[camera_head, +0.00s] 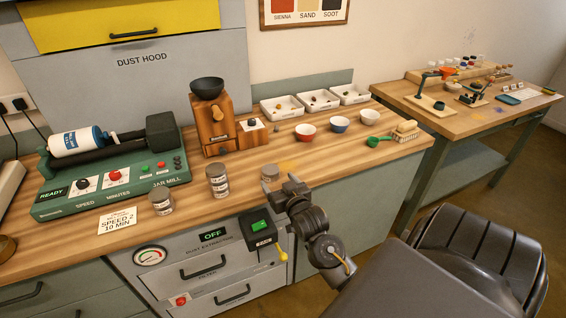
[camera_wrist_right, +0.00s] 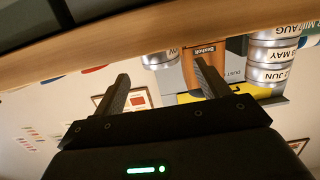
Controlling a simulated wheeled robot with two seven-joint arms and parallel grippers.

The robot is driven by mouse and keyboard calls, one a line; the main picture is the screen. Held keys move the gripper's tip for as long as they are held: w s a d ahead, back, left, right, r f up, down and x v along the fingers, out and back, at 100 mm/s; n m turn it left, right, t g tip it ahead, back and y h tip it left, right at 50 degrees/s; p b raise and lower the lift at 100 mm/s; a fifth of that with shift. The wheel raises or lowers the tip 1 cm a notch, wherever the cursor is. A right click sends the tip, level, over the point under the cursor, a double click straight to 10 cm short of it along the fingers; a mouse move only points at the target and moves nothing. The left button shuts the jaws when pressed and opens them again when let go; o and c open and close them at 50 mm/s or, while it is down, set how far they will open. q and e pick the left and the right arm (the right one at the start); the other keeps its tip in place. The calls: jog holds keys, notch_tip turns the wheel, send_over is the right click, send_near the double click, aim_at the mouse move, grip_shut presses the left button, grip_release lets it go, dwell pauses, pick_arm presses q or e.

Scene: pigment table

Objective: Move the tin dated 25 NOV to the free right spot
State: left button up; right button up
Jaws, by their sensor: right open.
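In the right wrist view, tilted and upside down, stacked tins (camera_wrist_right: 272,55) at right show parts of labels with AUG, MAY and JUN. A silvery tin (camera_wrist_right: 160,58) shows beyond and between my open, empty fingers. I cannot make out 25 NOV. My left gripper is out of view.
Behind the tins stand the green jar mill (camera_head: 115,175) and a wooden grinder (camera_head: 215,130). The wooden tabletop (camera_head: 335,160) is clear right of the right-hand tin.

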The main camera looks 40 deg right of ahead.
jog(key=shift+v, duration=1.55)
jog(key=shift+f, duration=0.1)
jog(key=s+a+f+n+g+y, duration=0.2)
jog(key=s+a+f+g, duration=0.3)
jog(key=s, duration=0.3)
jog(key=s+a+f+n+g+y, duration=0.2)
jog(key=s+a+f+g, duration=0.15)
jog(key=s+a, duration=0.35)
jog(key=s+a+f+n+g+y, duration=0.1)
jog(key=s+a+f+n+g, duration=0.15)
jog(key=s+a+f, duration=0.45)
notch_tip(320, 180, down, 22)
jog(key=s+d+g, duration=0.1)
jog(key=s+g, duration=0.1)
jog(key=s, duration=0.1)
jog(key=s+d+f, duration=0.1)
jog(key=s+f, duration=0.7)
jog(key=f, duration=0.1)
jog(key=s+d+f+g, duration=0.1)
jog(key=s+d+f, duration=0.1)
jog(key=s+f, duration=0.7)
jog(key=shift+d, duration=0.3)
